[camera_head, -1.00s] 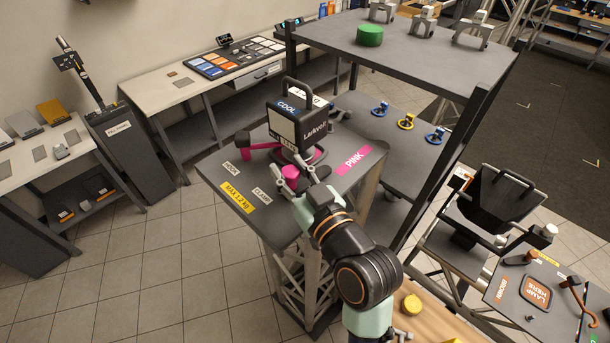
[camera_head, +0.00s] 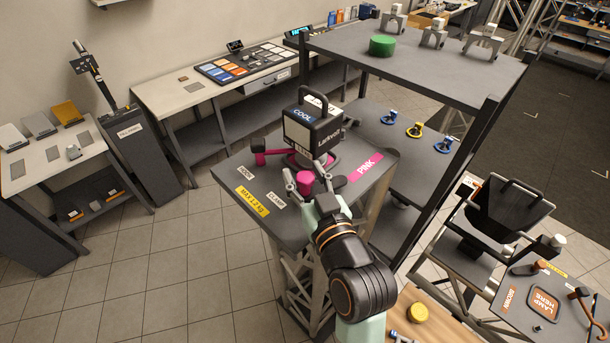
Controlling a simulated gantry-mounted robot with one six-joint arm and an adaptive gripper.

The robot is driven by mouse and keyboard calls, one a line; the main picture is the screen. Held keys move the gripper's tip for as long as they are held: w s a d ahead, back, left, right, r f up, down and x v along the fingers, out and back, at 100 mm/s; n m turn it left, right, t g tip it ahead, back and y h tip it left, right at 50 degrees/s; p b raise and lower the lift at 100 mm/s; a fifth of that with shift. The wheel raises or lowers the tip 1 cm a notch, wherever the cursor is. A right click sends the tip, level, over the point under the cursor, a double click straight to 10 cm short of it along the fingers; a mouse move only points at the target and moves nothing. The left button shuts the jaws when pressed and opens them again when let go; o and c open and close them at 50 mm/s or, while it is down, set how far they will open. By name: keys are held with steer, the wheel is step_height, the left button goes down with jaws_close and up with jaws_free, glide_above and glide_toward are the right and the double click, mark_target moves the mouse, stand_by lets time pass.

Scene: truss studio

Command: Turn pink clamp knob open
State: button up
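The pink clamp knob (camera_head: 304,184) is at the front of a pink clamp on the grey stand's top. A dark lamp head (camera_head: 311,132) marked "COOL", with a handle on top, sits upright on the clamp. A pink lever (camera_head: 262,155) sticks out to the left. My gripper (camera_head: 305,180) is at the knob, with one finger to its left and the other to its right. The fingers are spread about the knob's width. Whether they touch it I cannot tell. My wrist hides part of the stand's front.
The stand's top (camera_head: 232,171) carries "PINK", "HOOK", "CLAMP" and "MAX 1.2 kg" labels. A taller shelf (camera_head: 350,50) with a green disc (camera_head: 382,45) rises behind right. A dark open-topped lamp (camera_head: 506,213) stands at right. Tiled floor is free at left.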

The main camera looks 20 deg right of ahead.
steer(key=shift+o, duration=0.4)
steer(key=s, duration=1.2)
steer(key=shift+a, duration=0.4)
